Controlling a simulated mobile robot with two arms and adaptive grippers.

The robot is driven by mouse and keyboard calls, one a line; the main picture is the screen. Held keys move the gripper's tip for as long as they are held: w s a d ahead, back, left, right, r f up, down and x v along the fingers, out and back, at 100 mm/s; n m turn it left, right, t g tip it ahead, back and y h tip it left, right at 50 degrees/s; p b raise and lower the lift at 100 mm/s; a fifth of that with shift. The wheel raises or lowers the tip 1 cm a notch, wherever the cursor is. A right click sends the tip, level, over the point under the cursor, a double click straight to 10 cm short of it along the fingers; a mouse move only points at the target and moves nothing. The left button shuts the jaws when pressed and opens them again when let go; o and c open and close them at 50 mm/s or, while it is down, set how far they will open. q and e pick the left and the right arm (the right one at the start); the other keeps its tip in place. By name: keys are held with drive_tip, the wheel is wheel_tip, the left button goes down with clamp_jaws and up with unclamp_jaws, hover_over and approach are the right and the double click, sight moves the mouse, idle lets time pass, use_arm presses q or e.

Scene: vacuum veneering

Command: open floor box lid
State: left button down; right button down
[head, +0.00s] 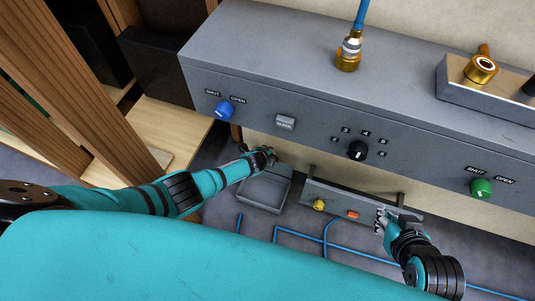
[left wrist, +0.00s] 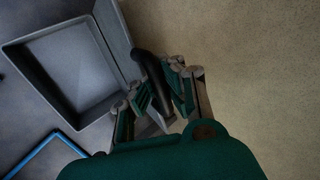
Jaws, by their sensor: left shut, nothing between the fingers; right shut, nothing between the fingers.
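The grey floor box (head: 262,192) stands on the floor below the grey panel, with its empty inside showing. It also shows in the left wrist view (left wrist: 68,68). A grey plate that looks like its lid (left wrist: 116,32) stands raised along one edge, with a black curved handle (left wrist: 147,68) on it. My left gripper (head: 263,157) is shut at the back of the box. In the left wrist view its fingers (left wrist: 155,97) are close beside the handle; whether they touch it is hard to tell. My right gripper (head: 383,216) is shut and empty by the low control box.
The low grey control box (head: 335,207) has a yellow knob (head: 319,204) and a red button (head: 353,214). Blue hoses (head: 300,236) run over the floor. The grey panel (head: 250,98) with knobs overhangs the floor box. Wooden posts (head: 95,80) stand at the left.

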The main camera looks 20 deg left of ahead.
use_arm(q)
drive_tip(key=c, duration=2)
unclamp_jaws()
drive_tip(key=shift+w+a+r, duration=0.2)
drive_tip(key=shift+w+r, duration=0.05)
drive_tip(key=o, duration=0.5)
drive_tip(key=shift+s, duration=0.1)
drive_tip(key=shift+c, duration=0.2)
drive_tip(key=shift+o, duration=1)
drive_tip(key=shift+s+d+f, duration=0.1)
drive_tip(key=shift+d, duration=0.05)
drive_tip(key=v, duration=1.2)
